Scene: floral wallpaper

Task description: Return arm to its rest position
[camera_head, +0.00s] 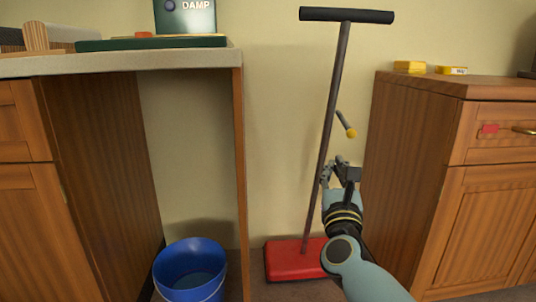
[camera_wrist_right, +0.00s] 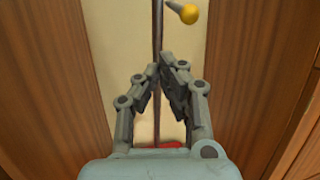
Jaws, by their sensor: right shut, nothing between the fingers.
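My right arm reaches in from the bottom right in the head view. Its right gripper (camera_head: 338,172) is in front of the wall gap between the two wooden units, close to the dark pole of a red-based floor tool. In the right wrist view the right gripper (camera_wrist_right: 158,72) has its fingers closed together at the tips with nothing between them. The pole (camera_wrist_right: 157,30) runs behind the fingertips there; I cannot tell whether they touch it. My left gripper is not in view.
The floor tool (camera_head: 342,75) has a T handle and a red base (camera_head: 290,262). A yellow-tipped rod (camera_head: 346,124) is near its pole. A wooden cabinet (camera_head: 410,150) stands close on the right. A blue bucket (camera_head: 190,268) sits under the left counter (camera_head: 120,62).

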